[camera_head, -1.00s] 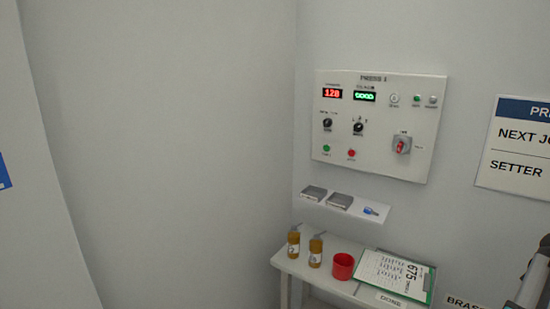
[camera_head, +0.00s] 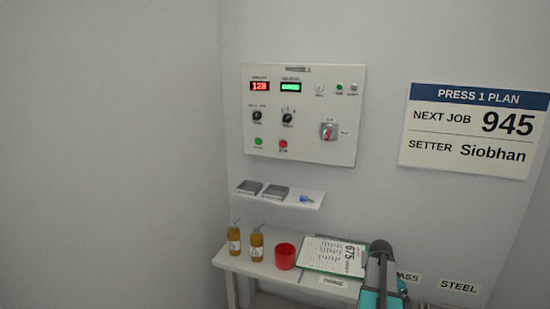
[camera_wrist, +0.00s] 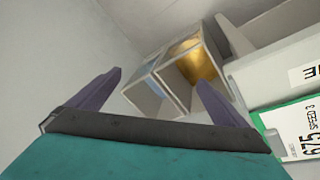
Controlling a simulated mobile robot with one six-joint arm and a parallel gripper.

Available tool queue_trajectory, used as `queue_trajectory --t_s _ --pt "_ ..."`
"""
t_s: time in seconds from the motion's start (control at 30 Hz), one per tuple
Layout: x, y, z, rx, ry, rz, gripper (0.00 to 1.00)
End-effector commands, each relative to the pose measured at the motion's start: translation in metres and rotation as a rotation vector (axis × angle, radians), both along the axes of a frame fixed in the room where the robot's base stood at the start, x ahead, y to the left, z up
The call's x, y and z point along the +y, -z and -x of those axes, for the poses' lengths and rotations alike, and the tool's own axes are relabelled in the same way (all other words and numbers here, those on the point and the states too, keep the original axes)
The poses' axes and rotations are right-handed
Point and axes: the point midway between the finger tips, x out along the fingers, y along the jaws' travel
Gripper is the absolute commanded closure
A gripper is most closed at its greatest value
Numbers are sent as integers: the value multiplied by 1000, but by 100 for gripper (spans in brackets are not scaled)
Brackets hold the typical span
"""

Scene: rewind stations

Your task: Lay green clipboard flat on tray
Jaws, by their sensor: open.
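The green clipboard (camera_head: 311,264) lies on the white bench, with a white sheet marked 675 on it. My arm covers its right end in the head view. In the wrist view the clipboard (camera_wrist: 270,119) shows only in part at the right edge. My gripper (camera_wrist: 160,78) is open, its two dark fingers apart with nothing between them. The clipboard is to the right of the fingers in that view, apart from them. I cannot make out a tray for certain.
A red cup (camera_head: 285,257) and two amber bottles (camera_head: 256,244) stand left of the clipboard. A small shelf (camera_head: 280,197) and control panel (camera_head: 303,115) are above. The wrist view shows two open bins, one holding something gold (camera_wrist: 194,62). BRASS and STEEL labels are at right.

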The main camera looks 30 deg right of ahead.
Motion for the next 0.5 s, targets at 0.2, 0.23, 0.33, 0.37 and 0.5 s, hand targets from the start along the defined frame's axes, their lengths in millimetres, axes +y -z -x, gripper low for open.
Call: queue_trajectory --t_s 0.2,0.23,0.33,0.37,0.5 --pt "80 65 -41 35 -214 -103 2" --pt "91 74 -44 40 -242 -116 2" --pt "127 99 -57 55 -335 -160 2" --pt "138 107 -60 60 -364 -173 2" --pt "190 141 -70 85 -493 -235 2"
